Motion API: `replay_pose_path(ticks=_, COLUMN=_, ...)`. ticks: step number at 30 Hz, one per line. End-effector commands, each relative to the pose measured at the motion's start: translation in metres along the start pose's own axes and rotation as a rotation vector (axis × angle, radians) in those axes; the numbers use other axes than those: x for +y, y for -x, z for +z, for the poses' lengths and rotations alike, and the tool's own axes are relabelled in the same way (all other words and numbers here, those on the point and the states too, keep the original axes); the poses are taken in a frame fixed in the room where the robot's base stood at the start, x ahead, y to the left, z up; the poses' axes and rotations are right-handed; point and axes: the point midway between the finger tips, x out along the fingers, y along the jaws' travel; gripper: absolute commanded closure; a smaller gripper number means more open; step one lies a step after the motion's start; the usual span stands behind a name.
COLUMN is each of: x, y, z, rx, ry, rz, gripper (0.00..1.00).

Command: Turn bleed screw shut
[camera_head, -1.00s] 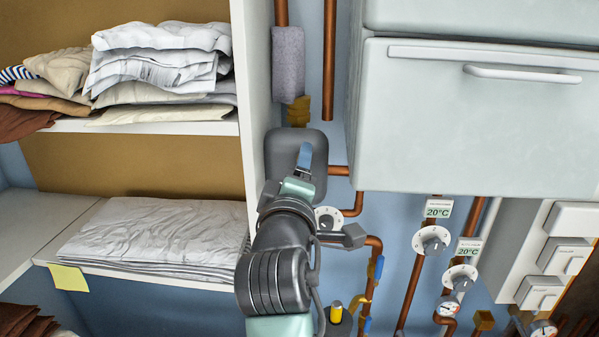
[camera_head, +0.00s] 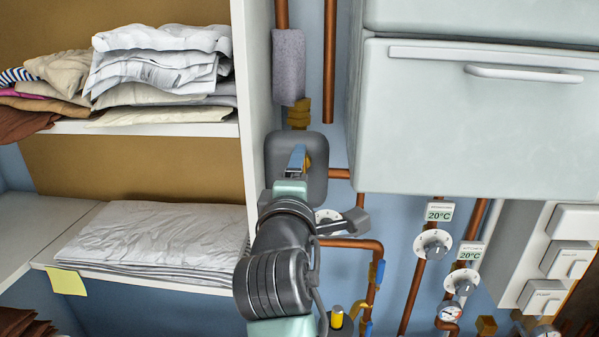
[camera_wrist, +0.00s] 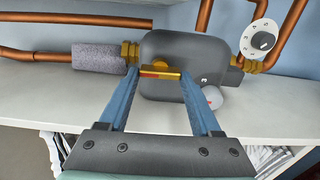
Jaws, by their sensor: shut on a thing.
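The bleed screw (camera_wrist: 160,72) is a brass piece with a crossbar and a red mark, on the front of a rounded dark grey housing (camera_wrist: 175,46). My gripper (camera_wrist: 159,75) has its two blue fingers at either end of the crossbar and is shut on it. The crossbar lies nearly level in the wrist view. In the head view my gripper (camera_head: 298,156) is at the grey housing (camera_head: 283,144), and a bit of brass shows beside the blue finger. The screw is mostly hidden there.
A white shelf unit (camera_head: 252,110) with folded linen stands close on the left. Copper pipes (camera_head: 352,243) and dials (camera_head: 432,244) lie to the right, below a pale appliance (camera_head: 470,120). In the wrist view a numbered dial (camera_wrist: 260,39) sits right of the housing.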

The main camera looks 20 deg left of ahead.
Motion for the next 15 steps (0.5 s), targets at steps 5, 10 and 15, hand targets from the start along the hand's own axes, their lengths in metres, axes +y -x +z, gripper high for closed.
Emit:
replay_pose_path(ticks=5, x=-0.0003, y=0.0, z=-0.0002, rx=0.0, ry=0.003, rz=-0.001, gripper=0.26)
replay_pose_path(ticks=10, x=-0.0002, y=-0.0001, z=-0.0002, rx=0.0, ry=0.002, rz=-0.001, gripper=0.05)
replay_pose_path(ticks=15, x=-0.0002, y=-0.0001, z=0.0, rx=0.0, ry=0.001, rz=0.0, gripper=0.05)
